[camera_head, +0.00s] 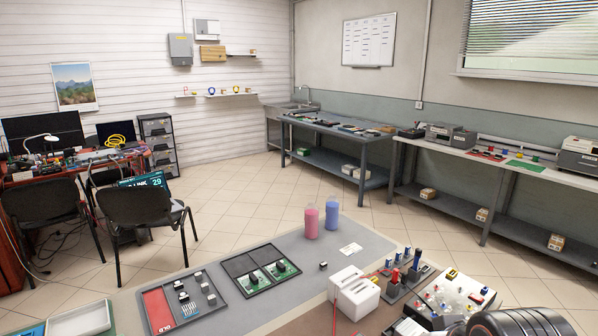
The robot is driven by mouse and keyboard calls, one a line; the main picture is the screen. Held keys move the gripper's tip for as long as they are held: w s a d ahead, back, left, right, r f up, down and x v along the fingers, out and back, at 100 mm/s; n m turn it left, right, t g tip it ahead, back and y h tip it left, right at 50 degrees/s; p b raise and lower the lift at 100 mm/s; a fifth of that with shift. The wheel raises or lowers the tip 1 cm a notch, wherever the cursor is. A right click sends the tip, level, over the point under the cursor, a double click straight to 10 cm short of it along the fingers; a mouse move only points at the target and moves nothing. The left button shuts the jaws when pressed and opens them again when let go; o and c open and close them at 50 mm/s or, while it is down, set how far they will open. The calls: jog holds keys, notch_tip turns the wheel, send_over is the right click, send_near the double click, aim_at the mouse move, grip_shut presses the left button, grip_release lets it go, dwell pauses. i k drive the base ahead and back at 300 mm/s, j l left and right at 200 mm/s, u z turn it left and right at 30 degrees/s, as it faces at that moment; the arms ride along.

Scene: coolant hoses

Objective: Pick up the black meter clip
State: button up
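I cannot single out the black meter clip with certainty. On the near workbench (285,298), a grey holder (398,291) at the right carries several upright red, blue and dark-handled pieces. A white box (353,292) with red leads stands to the left of this holder. A pale board (450,296) with several red-topped parts lies to its right. My gripper's fingers do not show in this view. A dark rounded part at the bottom right corner is cut off by the frame, and I cannot tell what it is.
A pink bottle (312,222) and a blue bottle (332,216) stand at the bench's far edge. Trays with green boards (262,272) and a red-edged tray (158,311) lie to the left. Chairs (146,213) stand left; the tiled floor (240,205) beyond is open.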

aim_at(405, 275)
jog(key=i+l+z, duration=0.1)
jog(key=z, duration=0.2)
jog(key=i+l+z, duration=0.1)
jog(key=i+l, duration=0.9)
jog(key=i+l+z, duration=0.2)
jog(key=k+j+u, duration=0.2)
